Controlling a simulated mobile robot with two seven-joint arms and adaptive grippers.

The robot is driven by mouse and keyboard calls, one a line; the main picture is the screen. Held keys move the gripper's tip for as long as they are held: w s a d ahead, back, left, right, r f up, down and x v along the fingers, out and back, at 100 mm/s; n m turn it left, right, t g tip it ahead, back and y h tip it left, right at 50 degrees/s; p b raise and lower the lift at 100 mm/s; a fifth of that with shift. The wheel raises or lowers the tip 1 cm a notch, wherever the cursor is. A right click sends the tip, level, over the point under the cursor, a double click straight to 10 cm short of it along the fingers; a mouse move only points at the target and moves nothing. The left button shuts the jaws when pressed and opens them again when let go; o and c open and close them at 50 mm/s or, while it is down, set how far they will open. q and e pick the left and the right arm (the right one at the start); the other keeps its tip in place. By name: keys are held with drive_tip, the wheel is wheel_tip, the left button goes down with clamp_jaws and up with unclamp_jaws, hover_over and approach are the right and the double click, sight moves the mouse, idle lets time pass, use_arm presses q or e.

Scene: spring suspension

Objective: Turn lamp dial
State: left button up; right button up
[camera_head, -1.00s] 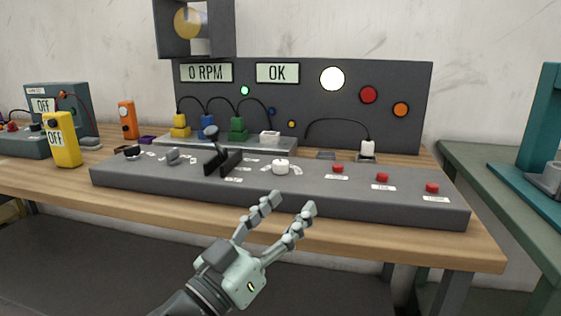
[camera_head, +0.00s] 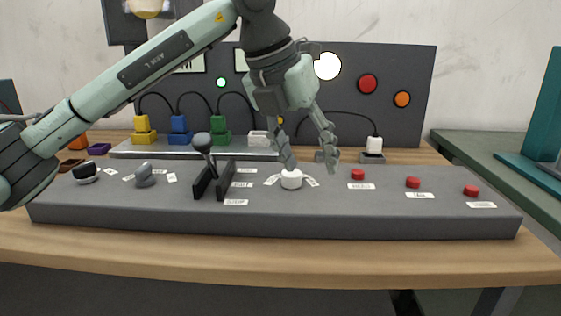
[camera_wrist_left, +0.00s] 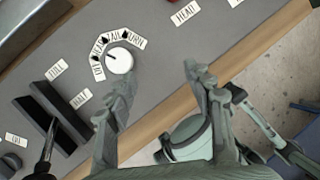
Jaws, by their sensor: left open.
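The white round dial (camera_head: 291,179) sits on the sloped grey console (camera_head: 130,215), with small white labels around it. It also shows in the left wrist view (camera_wrist_left: 118,61), with a dark pointer mark on its top and fanned labels above it. My left gripper (camera_head: 308,160) is open and empty, fingers pointing down over the console. In the head view its left finger is just above and behind the dial, and its right finger is off to the right. In the wrist view (camera_wrist_left: 158,80) the left fingertip is close to the dial's edge; contact is unclear. My right gripper is not in view.
A black lever (camera_head: 203,148) in a slotted block stands left of the dial. Further left are a grey knob (camera_head: 145,175) and a black knob (camera_head: 86,172). Several red buttons (camera_head: 413,182) lie to the right. Colored plugs (camera_head: 179,130) stand behind, before a dark indicator panel (camera_head: 405,125).

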sight(290, 174)
use_arm(q)
drive_tip(key=w+a+r+t+y, duration=0.1)
drive_tip(key=w+a+r+y, duration=0.1)
drive_tip(key=a, duration=0.2)
drive_tip(key=x, duration=0.7)
drive_tip(key=shift+w+d+p, duration=0.15)
drive_tip(key=shift+w+p, duration=0.1)
drive_tip(key=shift+p, duration=0.1)
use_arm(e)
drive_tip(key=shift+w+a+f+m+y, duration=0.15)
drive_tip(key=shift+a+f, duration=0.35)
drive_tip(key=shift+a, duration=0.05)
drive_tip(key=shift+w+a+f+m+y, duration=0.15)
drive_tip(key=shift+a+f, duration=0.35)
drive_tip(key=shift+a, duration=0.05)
use_arm(q)
drive_tip(key=shift+c, duration=0.3)
drive_tip(key=c, duration=1.1)
